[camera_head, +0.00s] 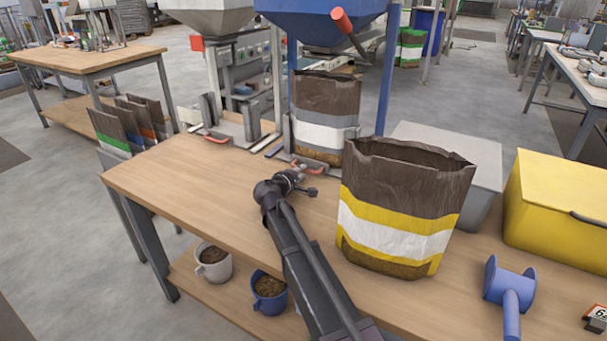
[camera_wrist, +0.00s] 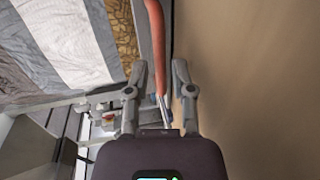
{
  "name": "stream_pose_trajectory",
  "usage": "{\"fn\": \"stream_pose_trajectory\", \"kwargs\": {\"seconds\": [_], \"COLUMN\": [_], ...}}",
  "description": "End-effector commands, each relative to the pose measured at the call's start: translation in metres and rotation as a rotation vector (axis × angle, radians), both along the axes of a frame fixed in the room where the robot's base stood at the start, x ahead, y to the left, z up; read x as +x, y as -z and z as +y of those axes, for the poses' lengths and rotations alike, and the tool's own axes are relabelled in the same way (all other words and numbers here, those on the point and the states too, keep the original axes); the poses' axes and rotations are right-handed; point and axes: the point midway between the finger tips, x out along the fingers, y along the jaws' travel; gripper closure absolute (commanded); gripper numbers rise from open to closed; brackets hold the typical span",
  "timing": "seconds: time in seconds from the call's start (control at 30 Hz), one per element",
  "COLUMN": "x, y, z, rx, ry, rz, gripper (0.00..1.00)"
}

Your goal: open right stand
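The right stand (camera_head: 287,128) is under the blue hopper at the back edge of the workbench. A brown bag with grey and white bands (camera_head: 325,108) stands in it; its side fills the upper left of the wrist view (camera_wrist: 75,45). The stand's orange-red handle (camera_head: 301,166) is low at its front. My gripper (camera_head: 304,187) is just in front of the stand. In the wrist view its fingers (camera_wrist: 158,80) are apart, with the orange handle (camera_wrist: 154,40) running between them. I see a gap on either side, so it is not gripped.
The left stand (camera_head: 218,120), with its own red handle, is under the grey hopper. A yellow-banded bag (camera_head: 400,210) stands close right of my arm. A grey box (camera_head: 470,150), a yellow box (camera_head: 560,205) and a blue tool (camera_head: 510,290) are further right. The bench's left part is clear.

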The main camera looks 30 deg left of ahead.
Motion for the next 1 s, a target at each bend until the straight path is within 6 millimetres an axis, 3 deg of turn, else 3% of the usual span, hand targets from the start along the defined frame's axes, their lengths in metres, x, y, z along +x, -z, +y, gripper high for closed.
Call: {"fn": "stream_pose_trajectory", "kwargs": {"seconds": [0.2,0.53,0.57,0.67,1.0], "x": [0.0135,0.0143,0.0142,0.0142,0.0140], "y": [0.0032,0.0032,0.0031,0.0031,0.0031], "z": [-0.0005,0.0001,0.0001,0.0001,-0.0016], "rx": [0.000,0.000,0.000,0.000,0.000], "ry": [0.000,-0.001,-0.001,-0.001,0.001], "rz": [0.000,0.000,0.000,0.000,0.000], "gripper": [0.69,0.69,0.72,1.00,1.00]}}
